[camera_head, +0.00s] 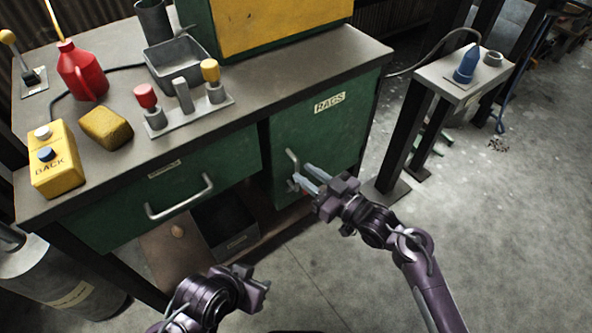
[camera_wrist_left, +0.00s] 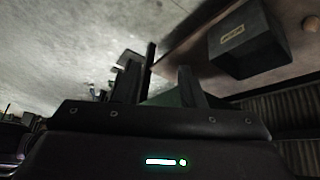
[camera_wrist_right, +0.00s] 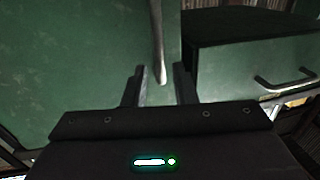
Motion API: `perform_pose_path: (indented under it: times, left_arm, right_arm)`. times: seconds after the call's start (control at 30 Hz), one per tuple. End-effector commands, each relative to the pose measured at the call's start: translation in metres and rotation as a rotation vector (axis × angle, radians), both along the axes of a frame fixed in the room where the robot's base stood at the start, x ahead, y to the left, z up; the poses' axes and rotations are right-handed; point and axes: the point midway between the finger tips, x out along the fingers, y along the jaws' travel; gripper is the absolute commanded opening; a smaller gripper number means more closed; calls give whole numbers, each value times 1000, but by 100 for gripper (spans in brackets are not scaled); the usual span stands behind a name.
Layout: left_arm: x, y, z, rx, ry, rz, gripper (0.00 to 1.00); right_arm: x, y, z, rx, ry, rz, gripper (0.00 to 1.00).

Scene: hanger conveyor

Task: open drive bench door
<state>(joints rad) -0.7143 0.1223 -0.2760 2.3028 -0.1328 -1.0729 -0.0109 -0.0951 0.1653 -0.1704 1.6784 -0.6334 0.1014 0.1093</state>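The green bench door (camera_head: 318,122), labelled RAGS, is closed at the right end of the bench front. Its grey bar handle (camera_head: 291,162) stands near the door's left edge. My right gripper (camera_head: 303,178) is open at the handle's lower part. In the right wrist view the handle (camera_wrist_right: 157,45) shows between the two spread fingers, with a gap to each; whether it lies fully between them in depth I cannot tell. My left gripper (camera_head: 262,284) is open and empty, low in front of the bench, away from the door.
A drawer with a handle (camera_head: 180,197) is left of the door. Below it are a wooden shelf (camera_head: 160,252) and dark bin (camera_head: 226,225). The bench top (camera_head: 270,88) holds levers, a red can and a yellow BACK button box (camera_head: 56,160).

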Motion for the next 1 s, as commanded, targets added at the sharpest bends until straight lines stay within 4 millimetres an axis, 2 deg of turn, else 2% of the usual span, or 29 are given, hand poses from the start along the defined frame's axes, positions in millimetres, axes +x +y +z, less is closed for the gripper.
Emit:
perform_pose_path:
  times: [0.1, 0.23, 0.57, 0.6, 0.8, 1.0]
  left_arm:
    - [3, -5, -1, -17, -28, -5, 36]
    - [8, -9, 3, -35, -66, -7, 36]
    - [11, -11, 6, -45, -85, -7, 36]
    - [11, -11, 6, -45, -85, -7, 36]
    - [11, -10, 6, -44, -85, -6, 36]
    - [12, -10, 6, -44, -85, -6, 36]
  right_arm:
    - [13, 14, -1, 2, -1, 1, 25]
    - [22, 24, -1, 0, 0, -1, 25]
    - [26, 28, -1, -2, 2, -1, 25]
    - [26, 28, -1, -2, 2, -1, 24]
    - [26, 28, -1, -2, 2, -1, 0]
    - [26, 28, -1, -2, 2, -1, 0]
